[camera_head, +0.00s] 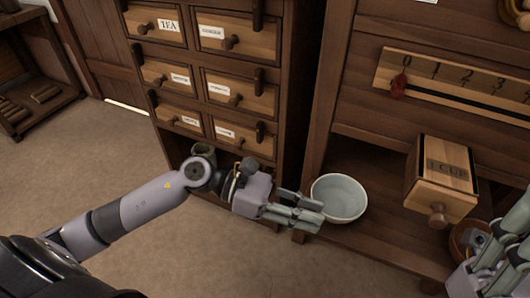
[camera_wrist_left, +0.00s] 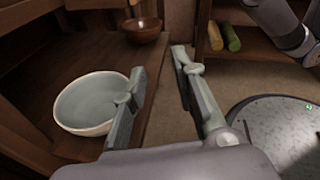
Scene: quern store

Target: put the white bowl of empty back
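The white bowl (camera_head: 340,196) is pale, round and empty. It stands upright on the wooden shelf of the cabinet, near its front edge. In the left wrist view the bowl (camera_wrist_left: 90,100) is at the left. My left gripper (camera_head: 311,210) is at the bowl's left front side in the head view, its fingers apart with nothing held. In the left wrist view the left gripper (camera_wrist_left: 157,75) has one finger overlapping the bowl's right rim; I cannot tell if it touches. My right gripper (camera_head: 495,250) is cut off at the lower right, its fingertips unclear.
A brown bowl (camera_head: 458,236) sits on the shelf near my right gripper. A wooden "1 CUP" box (camera_head: 448,166) with a knob juts out above the shelf. A numbered slide board (camera_head: 440,82) is behind. Labelled drawers (camera_head: 240,90) stand left. Floor (camera_head: 90,165) is clear.

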